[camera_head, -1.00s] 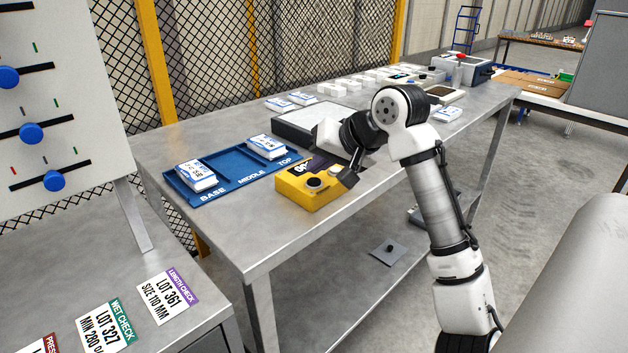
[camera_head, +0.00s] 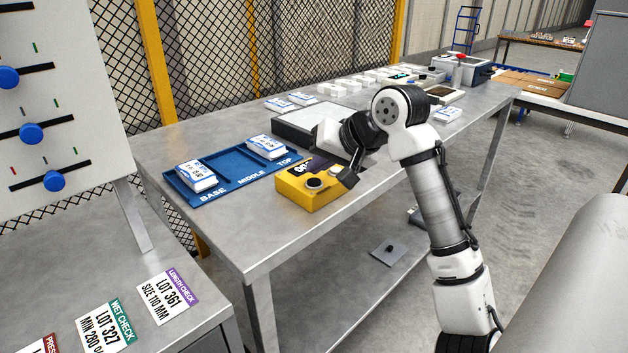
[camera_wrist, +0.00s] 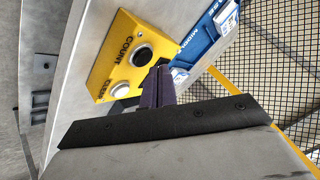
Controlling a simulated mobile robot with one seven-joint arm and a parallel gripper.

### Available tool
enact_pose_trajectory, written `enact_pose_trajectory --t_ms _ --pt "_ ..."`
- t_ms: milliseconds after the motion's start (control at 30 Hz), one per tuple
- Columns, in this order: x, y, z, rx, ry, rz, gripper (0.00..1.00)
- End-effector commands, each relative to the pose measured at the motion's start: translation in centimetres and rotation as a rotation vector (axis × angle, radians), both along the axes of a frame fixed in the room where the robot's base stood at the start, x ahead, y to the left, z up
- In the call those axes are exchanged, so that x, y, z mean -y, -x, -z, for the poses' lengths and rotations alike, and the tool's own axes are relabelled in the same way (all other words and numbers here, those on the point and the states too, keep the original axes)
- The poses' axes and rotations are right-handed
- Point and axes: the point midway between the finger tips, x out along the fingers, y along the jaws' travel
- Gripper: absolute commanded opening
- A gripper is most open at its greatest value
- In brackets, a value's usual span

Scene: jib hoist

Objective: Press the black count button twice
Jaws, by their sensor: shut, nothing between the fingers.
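The yellow counter box (camera_head: 309,191) sits near the front edge of the metal table. The button also shows in the wrist view (camera_wrist: 142,53), beside the word COUNT. A white button (camera_wrist: 120,90) is on the same face.
A blue tray (camera_head: 228,184) marked BASE, MIDDLE and TOP lies left of the box, with white packs in its base and top sections. A grey block (camera_head: 296,121) stands behind my wrist. The table front left of the box is clear.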

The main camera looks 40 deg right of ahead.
Motion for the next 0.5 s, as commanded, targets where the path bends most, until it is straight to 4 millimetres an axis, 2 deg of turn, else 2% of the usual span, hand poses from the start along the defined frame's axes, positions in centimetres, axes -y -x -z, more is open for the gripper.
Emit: enact_pose_trajectory --t_ms 500 --pt "-0.02 -0.05 0.48 0.000 -0.002 -0.001 0.00"
